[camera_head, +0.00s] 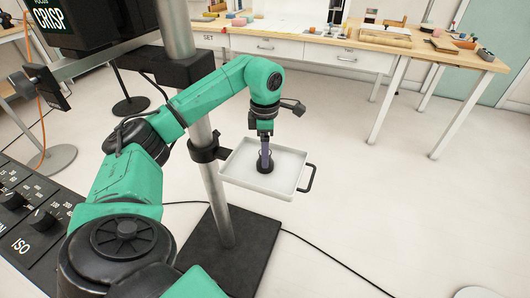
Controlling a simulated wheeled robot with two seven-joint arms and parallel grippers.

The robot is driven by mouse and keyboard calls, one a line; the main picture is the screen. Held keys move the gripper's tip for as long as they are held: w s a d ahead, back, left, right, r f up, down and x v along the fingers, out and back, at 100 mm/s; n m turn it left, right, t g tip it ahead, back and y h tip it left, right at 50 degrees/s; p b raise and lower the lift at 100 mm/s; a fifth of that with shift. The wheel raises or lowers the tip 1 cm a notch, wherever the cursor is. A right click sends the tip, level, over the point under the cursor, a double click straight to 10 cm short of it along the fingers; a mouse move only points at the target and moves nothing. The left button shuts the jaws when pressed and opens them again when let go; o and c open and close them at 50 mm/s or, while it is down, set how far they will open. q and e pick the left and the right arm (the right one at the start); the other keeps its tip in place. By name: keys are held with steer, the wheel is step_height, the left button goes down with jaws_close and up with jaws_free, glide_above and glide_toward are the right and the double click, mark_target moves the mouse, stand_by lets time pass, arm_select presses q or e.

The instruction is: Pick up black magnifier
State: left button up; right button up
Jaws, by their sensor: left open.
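The black magnifier (265,168) is a small dark round object on the white tray (236,176), near the tray's middle. My left gripper (265,154) points straight down over it, with its fingers open at or just above the magnifier's top. The fingers cover part of the magnifier, and I cannot tell whether they touch it. My right gripper is out of view.
The tray has a raised rim and a black handle (308,178), and is clamped to a metal pole (213,190) on a dark base plate. A wooden workbench (400,48) with drawers and props stands behind. Cables cross the open pale floor.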

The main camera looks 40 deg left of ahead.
arm_select(q)
steer(key=shift+w+f, duration=0.1)
steer(key=shift+f, duration=0.6)
jaws_close()
steer(key=shift+r, duration=0.1)
